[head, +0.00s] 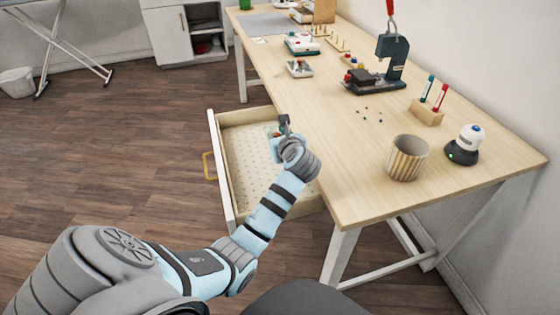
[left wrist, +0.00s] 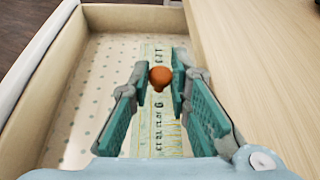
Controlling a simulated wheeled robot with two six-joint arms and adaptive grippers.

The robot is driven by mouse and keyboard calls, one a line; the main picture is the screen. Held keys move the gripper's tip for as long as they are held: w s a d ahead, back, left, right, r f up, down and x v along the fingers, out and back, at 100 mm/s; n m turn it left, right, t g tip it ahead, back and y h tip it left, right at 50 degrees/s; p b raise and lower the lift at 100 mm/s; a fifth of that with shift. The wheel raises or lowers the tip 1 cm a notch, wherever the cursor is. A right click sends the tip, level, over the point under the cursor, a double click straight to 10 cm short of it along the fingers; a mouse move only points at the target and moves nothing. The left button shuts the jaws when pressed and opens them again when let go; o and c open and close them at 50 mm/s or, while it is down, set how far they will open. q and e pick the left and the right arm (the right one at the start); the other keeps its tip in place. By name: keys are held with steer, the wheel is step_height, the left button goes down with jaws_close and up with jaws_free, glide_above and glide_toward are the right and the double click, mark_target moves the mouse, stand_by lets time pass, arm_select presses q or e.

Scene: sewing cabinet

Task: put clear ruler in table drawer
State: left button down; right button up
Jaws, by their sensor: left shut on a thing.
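The table drawer (head: 222,172) is pulled open at the left side of the table, with a dotted lining inside. In the left wrist view, its wall (left wrist: 50,70) runs along the left. The clear ruler (left wrist: 160,138), with yellow lines and dark numbers, is over the dotted lining, inside the drawer's outline. An orange-brown knob (left wrist: 160,77) stands up from it. My left gripper (head: 284,126) is over the drawer, its fingertips shut on this knob. I cannot tell whether the ruler touches the drawer bottom. In the head view my gripper mostly hides the ruler. My right gripper is out of view.
The tabletop (head: 340,147) borders the drawer on the right. A striped cup (head: 407,158), a white-and-black device (head: 465,145), a tube stand (head: 427,112) and a dark press (head: 385,65) stand on it. Open wooden floor (head: 110,150) lies left of the drawer.

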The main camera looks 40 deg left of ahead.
arm_select(q)
step_height(320, 180, down, 7)
steer(key=shift+s+r+b, duration=0.1)
steer(key=shift+r+b, duration=0.1)
steer(key=shift+b, duration=1)
steer(key=shift+f, duration=0.25)
steer(key=shift+r, duration=0.1)
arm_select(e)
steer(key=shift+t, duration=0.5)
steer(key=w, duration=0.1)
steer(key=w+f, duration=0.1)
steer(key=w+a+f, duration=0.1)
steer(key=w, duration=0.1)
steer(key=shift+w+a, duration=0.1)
arm_select(q)
steer(key=c, duration=1.5)
jaws_free()
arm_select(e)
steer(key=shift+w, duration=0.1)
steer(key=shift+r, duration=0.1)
